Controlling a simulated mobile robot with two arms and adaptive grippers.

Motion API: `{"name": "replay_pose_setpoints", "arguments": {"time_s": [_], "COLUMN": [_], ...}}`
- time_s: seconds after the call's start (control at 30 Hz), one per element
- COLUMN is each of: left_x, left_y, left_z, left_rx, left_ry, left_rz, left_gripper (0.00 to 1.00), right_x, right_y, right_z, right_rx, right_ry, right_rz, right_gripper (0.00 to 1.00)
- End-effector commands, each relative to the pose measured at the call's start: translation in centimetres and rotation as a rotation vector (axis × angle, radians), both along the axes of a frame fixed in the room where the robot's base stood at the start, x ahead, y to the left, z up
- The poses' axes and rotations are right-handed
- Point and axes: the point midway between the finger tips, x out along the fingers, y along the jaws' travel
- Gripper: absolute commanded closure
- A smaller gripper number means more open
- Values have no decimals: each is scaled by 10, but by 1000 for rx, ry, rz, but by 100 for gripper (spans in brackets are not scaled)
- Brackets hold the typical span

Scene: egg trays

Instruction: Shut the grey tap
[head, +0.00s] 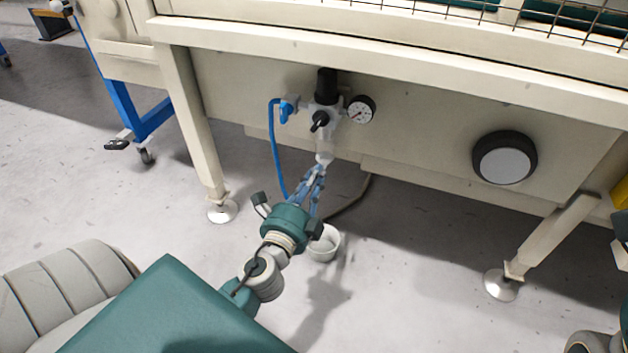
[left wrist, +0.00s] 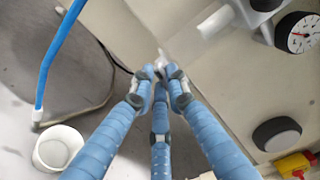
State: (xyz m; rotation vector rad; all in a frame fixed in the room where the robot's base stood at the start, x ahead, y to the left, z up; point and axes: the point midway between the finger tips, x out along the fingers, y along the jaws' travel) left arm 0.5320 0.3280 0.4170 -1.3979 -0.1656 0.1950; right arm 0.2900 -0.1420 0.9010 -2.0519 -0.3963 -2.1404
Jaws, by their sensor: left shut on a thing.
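A small pale grey piece, which I take for the grey tap (left wrist: 163,57), sits at the low end of the clear bowl (head: 325,145) under the air regulator. My left gripper (head: 319,170) reaches up from below, with its blue fingers closed on this piece. In the left wrist view the fingertips (left wrist: 158,72) meet around it and hide most of it, so I cannot tell which way it is turned. My right gripper is not clearly in view.
The regulator (head: 326,88) carries a black knob, a blue valve (head: 289,107) with a blue hose, and a pressure gauge (head: 361,109). A white bucket (head: 331,240) stands on the floor below. A large round black-rimmed knob (head: 504,158) is to the right. Table legs stand either side.

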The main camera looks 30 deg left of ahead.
Motion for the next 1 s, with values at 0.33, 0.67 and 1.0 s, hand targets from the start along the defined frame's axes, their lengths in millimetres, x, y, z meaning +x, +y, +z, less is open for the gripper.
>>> {"name": "replay_pose_setpoints", "arguments": {"time_s": [0.33, 0.67, 1.0], "left_x": [1, 1, 1], "left_y": [1, 1, 1], "left_z": [1, 2, 2], "left_rx": [-146, -177, -177], "left_ry": [-39, -47, -47], "left_rz": [4, 2, 3], "left_gripper": [100, 100, 70], "right_x": [-1, -2, -2], "right_y": [1, 1, 1], "right_z": [2, 2, 3], "right_rx": [-3, -3, -1], "right_ry": [-10, -12, -14], "right_rz": [0, 0, 0], "right_gripper": [67, 67, 67]}}
